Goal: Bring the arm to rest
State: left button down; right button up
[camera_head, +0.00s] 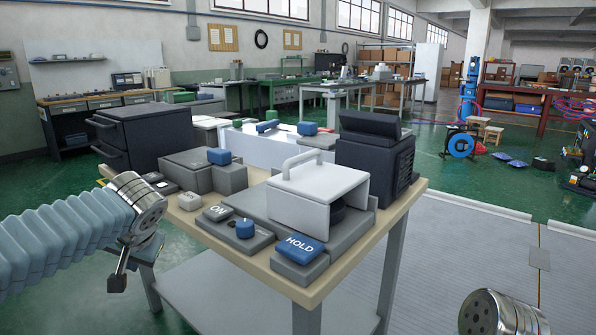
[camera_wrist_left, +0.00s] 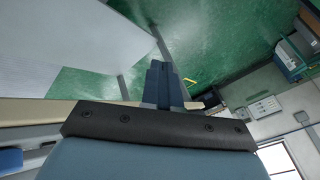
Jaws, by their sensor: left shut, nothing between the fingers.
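My left arm comes in from the left edge, with its ribbed blue-grey sleeve and metal wrist ring. My left gripper (camera_head: 118,277) hangs below the ring, left of the near corner of the wooden-topped table (camera_head: 292,289), touching nothing that I can see. In the left wrist view the left gripper (camera_wrist_left: 160,68) has its blue-grey fingers together, with nothing between them. Of my right arm only a metal end shows at the bottom right; its gripper is out of view.
The table carries a white handled cover (camera_head: 318,184), a blue HOLD block (camera_head: 300,248), an ON block (camera_head: 217,212), a small blue knob (camera_head: 245,229) and dark boxes, one of them (camera_head: 146,137) at the left. Green floor is free to the left.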

pick_arm(q)
jog(key=s+d+f+m+g+h, duration=0.15)
jog(key=d+f, duration=0.35)
jog(key=f, duration=0.5)
jog(key=d+f+g+h, duration=0.1)
jog(key=d+f+h, duration=0.3)
jog(key=f, duration=0.6)
jog(key=s+d+f+m+g+h, duration=0.1)
jog(key=d+f+h, duration=0.1)
jog(key=d+f, duration=0.6)
jog(key=s+d+f+n+h, duration=0.1)
jog(key=s+d+f+n, duration=0.1)
jog(key=s+f, duration=0.7)
jog(key=s+d+f+n+h, duration=0.1)
jog(key=s+d+f+n, duration=0.1)
jog(key=s+f, duration=0.6)
notch_tip(320, 180, down, 4)
jog(key=shift+s+d+r+g, duration=0.2)
jog(key=shift+s+d+g, duration=0.15)
jog(key=shift+s+g, duration=0.1)
jog(key=shift+w+d+n, duration=0.1)
jog(key=shift+n, duration=0.15)
